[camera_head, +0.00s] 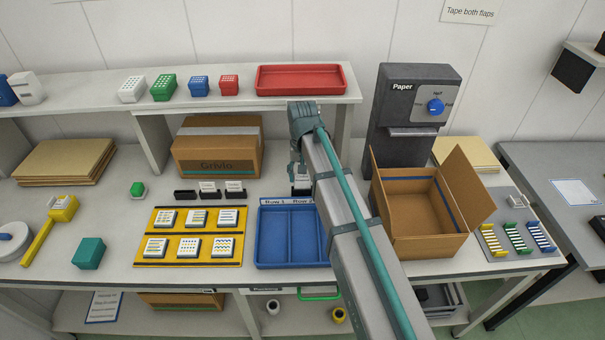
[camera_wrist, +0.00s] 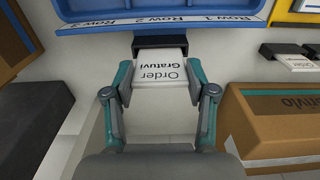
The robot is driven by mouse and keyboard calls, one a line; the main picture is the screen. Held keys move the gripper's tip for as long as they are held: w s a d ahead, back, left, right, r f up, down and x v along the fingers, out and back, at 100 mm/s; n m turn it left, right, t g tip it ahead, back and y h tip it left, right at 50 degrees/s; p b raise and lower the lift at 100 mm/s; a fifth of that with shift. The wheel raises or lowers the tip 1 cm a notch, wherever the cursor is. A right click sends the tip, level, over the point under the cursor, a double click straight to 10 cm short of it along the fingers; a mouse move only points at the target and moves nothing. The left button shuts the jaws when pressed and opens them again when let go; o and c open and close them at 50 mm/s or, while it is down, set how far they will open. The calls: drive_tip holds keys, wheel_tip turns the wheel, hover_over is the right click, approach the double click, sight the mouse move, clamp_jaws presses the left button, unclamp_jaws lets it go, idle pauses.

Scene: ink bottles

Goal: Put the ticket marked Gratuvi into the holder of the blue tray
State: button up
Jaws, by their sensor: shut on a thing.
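The white ticket marked "Order Gratuvi" (camera_wrist: 162,72) is between the fingers of my gripper (camera_wrist: 161,72), which is shut on it. In the wrist view its far end meets a black holder (camera_wrist: 160,42) at the edge of the blue tray (camera_wrist: 215,10); I cannot tell how deep it sits in the slot. My gripper (camera_head: 299,176) is behind the tray there, partly hidden by my arm.
Left of the tray are an empty black holder (camera_head: 185,195), two holders with tickets (camera_head: 208,188) (camera_head: 234,188) and a yellow tray (camera_head: 190,264) of white blocks. The Grivlo box (camera_head: 217,150) stands behind. An open carton (camera_head: 415,215) and paper dispenser (camera_head: 408,115) stand right.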

drive_tip(key=shift+f, duration=0.75)
idle(0.7)
drive_tip(key=o, duration=0.9)
wheel_tip(320, 180, up, 12)
drive_tip(key=shift+r, duration=0.1)
drive_tip(key=shift+a, duration=0.1)
idle(0.5)
